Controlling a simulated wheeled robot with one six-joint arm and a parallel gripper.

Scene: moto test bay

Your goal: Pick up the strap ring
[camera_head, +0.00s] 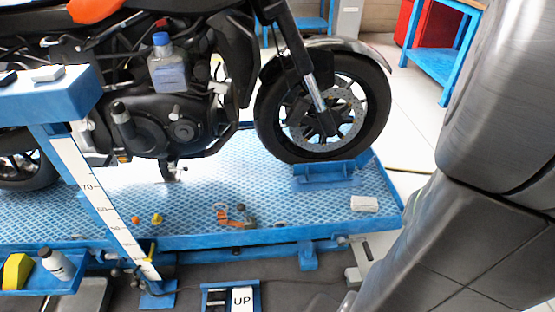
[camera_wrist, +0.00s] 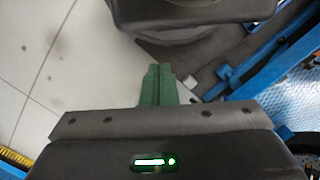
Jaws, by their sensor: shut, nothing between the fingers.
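A small orange piece with a dark, ring-like metal part (camera_head: 238,217), which looks like the strap ring, lies on the blue lift platform (camera_head: 205,195) near its front edge. It is too small to make out its exact shape. My gripper (camera_wrist: 159,72) shows in the wrist view with its green fingers together and nothing between them. It points over the floor beside the lift, and the strap ring is not seen there. In the head view my arm fills the right side and my gripper is out of sight.
A motorcycle (camera_head: 185,125) stands on the platform, its front wheel (camera_head: 325,110) in a blue chock (camera_head: 325,175). A small yellow piece (camera_head: 157,219), an orange one and a white block (camera_head: 364,204) lie along the platform front. A blue post with a scale (camera_head: 85,180) rises at left.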

